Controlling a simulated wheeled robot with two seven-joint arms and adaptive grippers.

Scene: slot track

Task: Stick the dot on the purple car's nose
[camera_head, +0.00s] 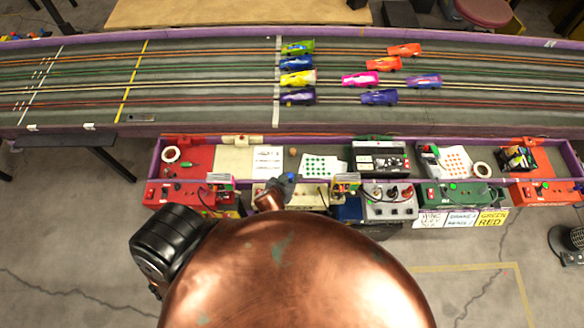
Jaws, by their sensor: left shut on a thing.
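Several cars stand on the slot track (200,80). A purple car (379,97) is on the near lanes, right of the middle. A violet-blue car (424,81) is behind and right of it, and a dark blue-purple car (298,97) is at the white line on the left. A white sheet of green dots (320,166) and a white sheet of orange dots (455,160) lie on the shelf in front of the track. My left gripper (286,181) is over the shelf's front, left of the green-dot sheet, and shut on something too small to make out. My right gripper is hidden or out of view.
Controller boxes, a red tray (188,160), a tape roll (170,154) and a black box (378,158) crowd the shelf. My copper body covers the bottom middle.

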